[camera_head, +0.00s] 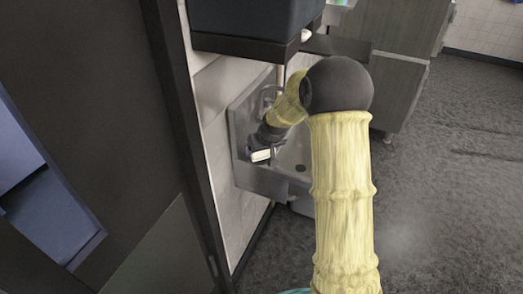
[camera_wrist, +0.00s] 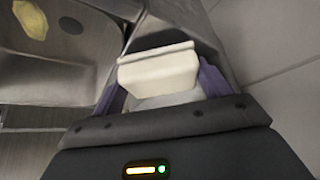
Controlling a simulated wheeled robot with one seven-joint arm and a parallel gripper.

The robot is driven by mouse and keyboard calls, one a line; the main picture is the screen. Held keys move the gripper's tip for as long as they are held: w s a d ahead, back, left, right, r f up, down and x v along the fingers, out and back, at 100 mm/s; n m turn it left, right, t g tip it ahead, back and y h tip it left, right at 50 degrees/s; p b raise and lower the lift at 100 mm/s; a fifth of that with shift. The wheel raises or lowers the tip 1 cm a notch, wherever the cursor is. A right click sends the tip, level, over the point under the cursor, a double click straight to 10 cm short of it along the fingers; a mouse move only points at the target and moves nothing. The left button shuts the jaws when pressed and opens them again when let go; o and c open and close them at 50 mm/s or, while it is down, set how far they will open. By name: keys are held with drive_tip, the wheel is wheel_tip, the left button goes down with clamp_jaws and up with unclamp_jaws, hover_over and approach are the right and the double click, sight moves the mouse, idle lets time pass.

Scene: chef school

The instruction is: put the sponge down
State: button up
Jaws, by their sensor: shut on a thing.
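The white, block-shaped sponge (camera_wrist: 158,70) sits between the purple fingers of my gripper (camera_wrist: 160,88) in the wrist view. My gripper is shut on it. In the head view the sponge (camera_head: 261,155) shows as a small white block below my gripper (camera_head: 262,146), over the left side of the metal sink (camera_head: 243,172). I cannot tell whether the sponge touches the sink's ledge. The lower part of the sponge is partly hidden by the gripper body in the wrist view.
A yellowish lump (camera_wrist: 31,20) lies in the basin near the round drain (camera_wrist: 71,25). A tiled wall (camera_head: 212,95) is close on the left. A dark box (camera_head: 250,20) on a shelf hangs above the sink. Open floor (camera_head: 450,190) lies to the right.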

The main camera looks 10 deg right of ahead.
drive_tip(key=shift+w+a+f, duration=0.15)
drive_tip(key=shift+a+f, duration=0.05)
drive_tip(key=shift+f, duration=0.3)
drive_tip(key=shift+f, duration=0.1)
drive_tip(key=o, duration=0.9)
drive_tip(key=shift+r, duration=0.3)
drive_tip(key=v, duration=1.1)
drive_tip(key=shift+s+r, duration=0.25)
drive_tip(key=shift+r, duration=0.05)
